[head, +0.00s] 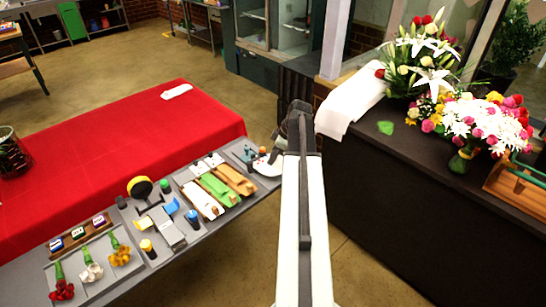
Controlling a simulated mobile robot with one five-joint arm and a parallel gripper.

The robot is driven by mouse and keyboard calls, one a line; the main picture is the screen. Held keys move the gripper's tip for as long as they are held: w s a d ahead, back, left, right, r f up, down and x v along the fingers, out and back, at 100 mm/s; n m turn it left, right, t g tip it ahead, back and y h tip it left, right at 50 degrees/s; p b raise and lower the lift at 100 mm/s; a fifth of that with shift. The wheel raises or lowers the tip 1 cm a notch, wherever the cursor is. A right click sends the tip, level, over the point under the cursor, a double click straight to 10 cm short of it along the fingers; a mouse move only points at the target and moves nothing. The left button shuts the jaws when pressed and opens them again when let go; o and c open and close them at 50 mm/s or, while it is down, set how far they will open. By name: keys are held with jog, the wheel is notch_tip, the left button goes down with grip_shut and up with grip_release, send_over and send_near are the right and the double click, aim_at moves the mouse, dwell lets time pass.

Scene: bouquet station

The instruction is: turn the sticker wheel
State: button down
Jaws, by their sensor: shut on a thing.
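The sticker wheel (268,168) appears as a small white round piece at the right end of the grey work shelf. My arm reaches forward from the bottom of the head view and bends down there. My dark gripper (274,156) is at the wheel's upper edge, shut on it as far as I can see. The fingertips are small and partly hidden by my own wrist, so the exact contact is unclear. A small red spot shows beside the gripper. The wheel's right side is hidden behind my arm.
The grey shelf (213,229) runs along the red-covered table (110,150). A dark counter (420,190) with bouquets is at right. Open floor lies between.

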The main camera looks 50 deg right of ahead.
jog(key=m, duration=0.1)
jog(key=m+h, duration=0.1)
jog(key=m, duration=0.2)
jog(key=shift+s+a+m+h, duration=0.15)
jog(key=shift+a+m+h, duration=0.15)
jog(key=shift+h, duration=0.1)
jog(key=m+h, duration=0.1)
jog(key=m, duration=0.2)
jog(key=shift+a+m, duration=0.1)
jog(key=shift+m, duration=0.2)
jog(key=m+h, duration=0.1)
jog(key=m, duration=0.2)
jog(key=shift+a+h, duration=0.1)
jog(key=shift+h, duration=0.2)
jog(key=shift+w+m+g+h, duration=0.15)
jog(key=shift+m+g+h, duration=0.15)
jog(key=shift+m, duration=0.75)
jog(key=shift+w+m+g+h, duration=0.1)
jog(key=shift+m+g+h, duration=0.15)
jog(key=shift+m, duration=0.8)
jog(key=c, duration=1.1)
grip_release()
jog(key=shift+c, duration=0.2)
jog(key=shift+r, duration=0.1)
